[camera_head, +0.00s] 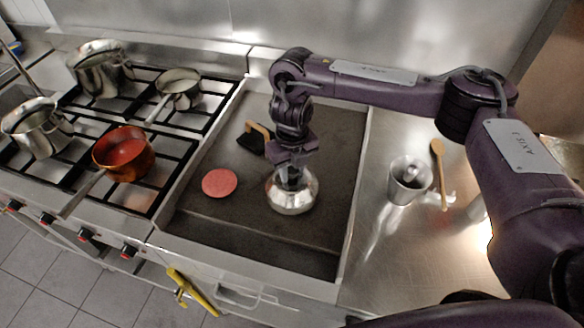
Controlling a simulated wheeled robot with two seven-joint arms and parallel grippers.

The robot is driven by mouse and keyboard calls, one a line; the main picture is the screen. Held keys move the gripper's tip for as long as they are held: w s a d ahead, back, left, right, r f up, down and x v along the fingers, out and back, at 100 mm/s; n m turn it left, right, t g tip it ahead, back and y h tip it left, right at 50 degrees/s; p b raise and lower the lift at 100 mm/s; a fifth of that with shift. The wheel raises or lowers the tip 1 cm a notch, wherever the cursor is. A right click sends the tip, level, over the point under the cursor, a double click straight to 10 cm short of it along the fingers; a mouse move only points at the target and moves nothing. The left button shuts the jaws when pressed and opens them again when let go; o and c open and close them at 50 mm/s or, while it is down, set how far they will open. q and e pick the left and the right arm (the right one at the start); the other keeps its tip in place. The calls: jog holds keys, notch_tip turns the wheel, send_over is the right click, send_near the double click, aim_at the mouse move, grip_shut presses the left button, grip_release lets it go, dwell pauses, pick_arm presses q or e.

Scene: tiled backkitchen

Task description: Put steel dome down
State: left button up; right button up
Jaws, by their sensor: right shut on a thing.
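The steel dome (290,199) is a shiny rounded cover on the dark griddle plate (262,228), right of its middle. My right gripper (292,180) points down from above and is shut on the top of the dome. The fingertips and the dome's grip are partly hidden by the gripper body. The dome's lower rim appears to be at the griddle surface, but I cannot tell whether it touches. A round pink patty (219,183) lies on the griddle to the left, apart from the dome. My left gripper is not in view.
A press with a wooden handle (252,139) lies on the griddle behind the patty. Several pans, including a copper one (124,152), stand on the stove at left. A steel cup (408,181) and a wooden spoon (440,172) are on the right counter.

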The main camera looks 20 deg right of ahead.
jog(key=o, duration=1.1)
jog(key=shift+r, duration=0.1)
jog(key=shift+r, duration=0.1)
jog(key=shift+r+p, duration=0.3)
jog(key=shift+p, duration=0.05)
notch_tip(320, 180, up, 12)
jog(key=shift+s+r, duration=0.1)
jog(key=shift+r, duration=0.1)
